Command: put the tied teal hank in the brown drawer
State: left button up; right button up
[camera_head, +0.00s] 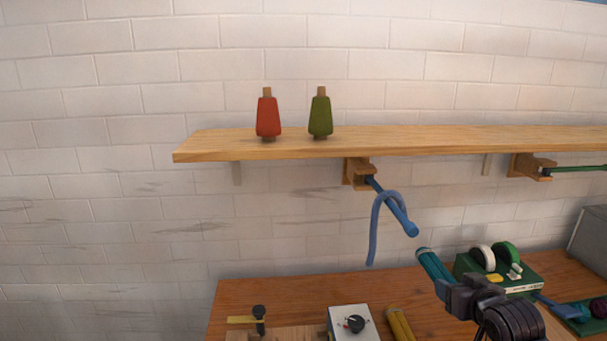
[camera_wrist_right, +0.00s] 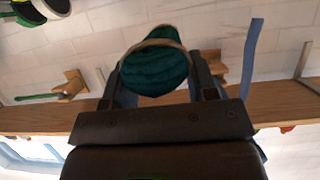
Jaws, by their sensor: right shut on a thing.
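The teal hank (camera_wrist_right: 155,68) has a tan tie around it and sits between the two fingers of my right gripper (camera_wrist_right: 156,82) in the right wrist view. My right gripper (camera_head: 448,284) is also in the head view, at the lower right, shut on the hank (camera_head: 432,265), which points up and to the left. The hank is held in the air in front of the shelf and above the wooden bench. I cannot make out the brown drawer in either view. My left gripper is not in view.
A wooden shelf (camera_head: 220,145) carries a red cone (camera_head: 268,116) and a green cone (camera_head: 320,116). A blue peg (camera_head: 398,216) juts out under it with a blue strand (camera_head: 374,230) hanging. The bench (camera_head: 285,291) holds a white box (camera_head: 350,320) and a green tape holder (camera_head: 524,281).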

jog(key=s+a+f, duration=0.1)
jog(key=s+a, duration=1)
jog(key=a, duration=0.1)
jog(key=shift+f+m+h, duration=0.3)
jog(key=shift+h, duration=0.1)
jog(key=shift+w+a, duration=0.1)
jog(key=shift+y, duration=0.4)
jog(key=w+d, duration=0.3)
jog(key=w+d+r, duration=0.1)
jog(key=w+d, duration=0.2)
jog(key=d, duration=0.1)
jog(key=w+d, duration=0.4)
jog(key=shift+w+d+r, duration=0.1)
jog(key=shift+d+r, duration=0.15)
jog(key=shift+r, duration=0.1)
jog(key=w+d+f, duration=0.2)
jog(key=w+d, duration=0.1)
jog(key=d, duration=0.2)
jog(key=shift+d+n, duration=0.35)
jog(key=shift+n, duration=0.05)
